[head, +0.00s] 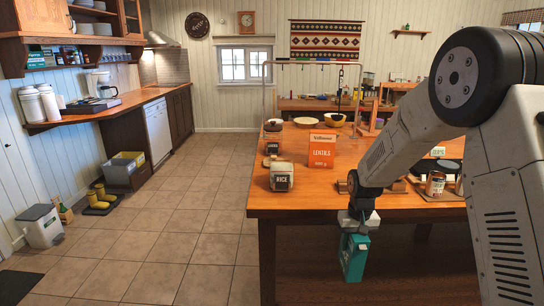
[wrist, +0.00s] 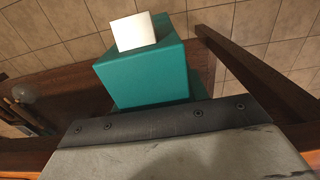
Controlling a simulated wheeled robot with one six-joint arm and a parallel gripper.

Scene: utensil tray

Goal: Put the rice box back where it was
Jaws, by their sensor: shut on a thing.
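My gripper (head: 358,222) is shut on a teal box (head: 353,258) and holds it from above. The box appears upright or slightly tilted and shows below the tabletop's front edge in the head view. In the wrist view the teal box (wrist: 145,75) fills the upper middle, with a white finger pad (wrist: 134,32) against it. Its label is too small to read, so I cannot confirm it is the rice box.
An orange-red box marked LINSES or similar (head: 322,151) stands behind the jar. Another dark-lidded jar (head: 273,141) and bowls (head: 305,121) sit farther back. A tin (head: 435,184) is at the right.

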